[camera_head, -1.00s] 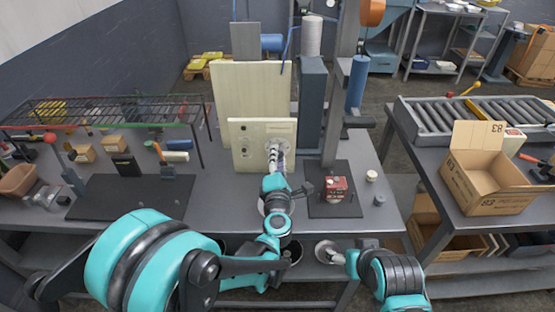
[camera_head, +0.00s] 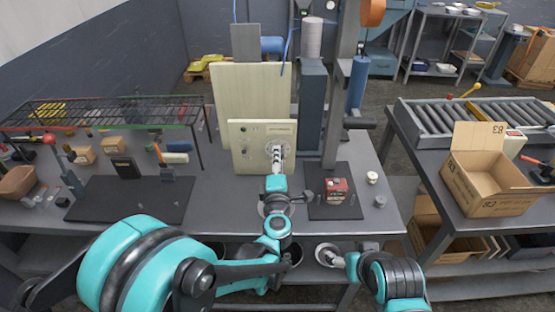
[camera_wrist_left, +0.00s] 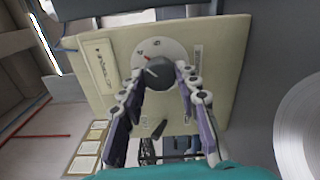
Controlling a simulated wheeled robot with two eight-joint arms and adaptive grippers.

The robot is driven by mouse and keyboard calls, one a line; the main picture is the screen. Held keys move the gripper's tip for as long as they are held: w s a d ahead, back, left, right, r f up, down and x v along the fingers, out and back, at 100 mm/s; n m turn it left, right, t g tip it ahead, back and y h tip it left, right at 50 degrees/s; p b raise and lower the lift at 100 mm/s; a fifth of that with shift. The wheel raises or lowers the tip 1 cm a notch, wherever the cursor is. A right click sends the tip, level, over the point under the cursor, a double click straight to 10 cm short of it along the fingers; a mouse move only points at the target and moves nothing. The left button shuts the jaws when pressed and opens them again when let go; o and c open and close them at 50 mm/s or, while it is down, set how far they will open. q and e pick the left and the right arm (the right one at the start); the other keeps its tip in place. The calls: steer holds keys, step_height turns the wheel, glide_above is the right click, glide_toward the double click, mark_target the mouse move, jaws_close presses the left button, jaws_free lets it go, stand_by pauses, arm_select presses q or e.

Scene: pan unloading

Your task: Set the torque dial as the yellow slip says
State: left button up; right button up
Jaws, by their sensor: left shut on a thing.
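The torque dial has a dark round knob (camera_wrist_left: 158,73) on a pale disc (camera_wrist_left: 165,46) with small markings and a red mark. The disc sits on a cream panel (camera_head: 247,160) standing upright at the back of the bench. My left gripper (camera_head: 277,148) reaches the panel from the front and is shut on the knob, one finger at each side in the left wrist view (camera_wrist_left: 160,80). The dial's numbers are too small to read. I cannot make out the yellow slip. My right arm's end (camera_head: 326,254) is low at the bench front; its fingers cannot be made out.
A larger cream board (camera_head: 250,90) and a grey column (camera_head: 312,110) stand behind the panel. A red box (camera_head: 337,190) sits on a dark mat (camera_head: 322,209) to the right. A wire rack (camera_head: 100,112) stands at the left. An open carton (camera_head: 490,188) is on the right bench.

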arm_select(q)
steer(key=o, duration=1.2)
steer(key=shift+c, duration=0.2)
steer(key=shift+s, duration=0.1)
steer(key=s, duration=1.1)
steer(key=shift+s, duration=0.4)
